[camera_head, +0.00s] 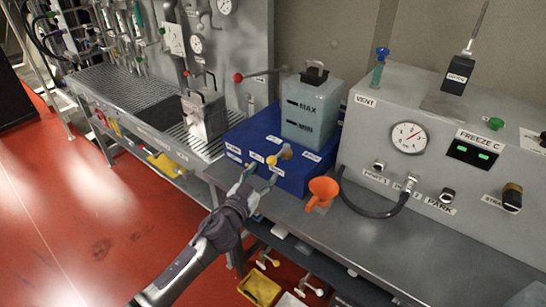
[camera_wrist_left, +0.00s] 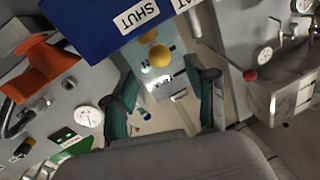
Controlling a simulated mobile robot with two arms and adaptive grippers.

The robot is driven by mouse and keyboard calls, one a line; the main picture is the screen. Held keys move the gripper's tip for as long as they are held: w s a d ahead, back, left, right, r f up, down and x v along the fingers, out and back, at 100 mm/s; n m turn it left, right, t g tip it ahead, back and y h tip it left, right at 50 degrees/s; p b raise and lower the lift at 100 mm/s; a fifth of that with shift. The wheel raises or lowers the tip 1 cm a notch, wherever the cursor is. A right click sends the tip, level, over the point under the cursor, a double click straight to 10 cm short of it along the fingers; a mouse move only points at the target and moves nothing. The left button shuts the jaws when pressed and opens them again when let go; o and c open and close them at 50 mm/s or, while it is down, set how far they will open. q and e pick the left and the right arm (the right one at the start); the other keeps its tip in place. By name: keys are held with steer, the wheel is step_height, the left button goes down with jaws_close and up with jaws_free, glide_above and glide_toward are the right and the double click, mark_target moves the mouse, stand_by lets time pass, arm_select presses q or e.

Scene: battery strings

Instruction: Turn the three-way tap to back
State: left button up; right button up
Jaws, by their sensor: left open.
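The three-way tap (camera_head: 285,151) is on the front of a blue box (camera_head: 307,178), with a yellow knob on its handle. White labels surround it on the box; they are too small to read in the head view. My left gripper (camera_head: 261,176) is open and empty, just in front of the tap and slightly below it. In the left wrist view, the yellow knob (camera_wrist_left: 160,56) shows ahead, between the spread fingers of the gripper (camera_wrist_left: 167,88) and apart from them. A label there reads SHUT. The tap's body is mostly hidden there.
A translucent tank (camera_head: 312,110) stands on the blue box. A metal container (camera_head: 204,116) and red-knobbed lever (camera_head: 239,77) are to the left.

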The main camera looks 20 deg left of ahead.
mark_target(269, 164)
arm_select(q)
steer(key=w, duration=0.4)
steer(key=w+d, duration=0.1)
steer(key=w, duration=0.2)
jaws_close()
